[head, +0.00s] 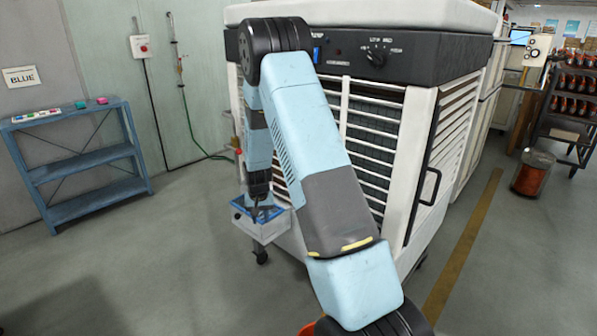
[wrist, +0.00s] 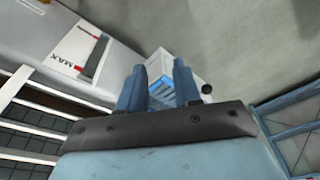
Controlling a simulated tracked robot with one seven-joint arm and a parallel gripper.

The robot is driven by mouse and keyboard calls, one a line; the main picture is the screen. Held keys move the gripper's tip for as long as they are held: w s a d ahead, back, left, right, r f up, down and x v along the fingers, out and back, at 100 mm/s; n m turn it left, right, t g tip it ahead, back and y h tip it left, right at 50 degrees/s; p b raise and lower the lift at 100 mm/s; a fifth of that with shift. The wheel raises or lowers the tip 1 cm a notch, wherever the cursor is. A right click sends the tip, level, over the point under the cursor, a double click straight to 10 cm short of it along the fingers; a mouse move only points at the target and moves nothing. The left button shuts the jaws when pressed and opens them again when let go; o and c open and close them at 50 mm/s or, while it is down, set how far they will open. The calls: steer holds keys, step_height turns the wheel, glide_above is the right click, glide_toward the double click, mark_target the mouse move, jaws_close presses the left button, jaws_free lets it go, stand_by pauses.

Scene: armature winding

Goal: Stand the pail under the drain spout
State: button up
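My gripper (head: 255,213) points down beside the lower left corner of the big white louvred cooler (head: 420,160). In the wrist view, its two blue fingers (wrist: 159,75) stand apart with nothing clearly held between them. A small pale box with a blue top (head: 262,230) is just below the fingertips in the head view. It also shows beyond the fingers in the wrist view (wrist: 190,66). I cannot tell whether they touch, or what bears the box. I cannot make out a pail or the drain spout for certain; my arm hides part of the cooler's front.
A blue shelf rack (head: 85,160) stands at the left wall with small items on top. A green hose (head: 190,120) runs down the wall towards the cooler. A copper-coloured drum (head: 532,174) stands at right, near a dark rack (head: 570,110). The left floor is clear.

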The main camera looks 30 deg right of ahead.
steer(key=s+a+r+t, duration=0.1)
steer(key=s+r, duration=0.4)
steer(key=r, duration=0.4)
steer(key=s+a+r+n, duration=0.1)
steer(key=s+r, duration=0.3)
steer(key=r, duration=0.5)
steer(key=s+a+r+t, duration=0.1)
steer(key=s+r, duration=0.4)
steer(key=r, duration=0.5)
steer(key=s+a+r+n, duration=0.1)
steer(key=s+r, duration=0.4)
steer(key=s, duration=0.7)
steer(key=s+a+r+n+t, duration=0.1)
steer(key=s+r, duration=0.4)
steer(key=s, duration=0.8)
steer(key=shift+s+t, duration=0.2)
steer(key=shift+t, duration=0.1)
steer(key=shift+s, duration=0.15)
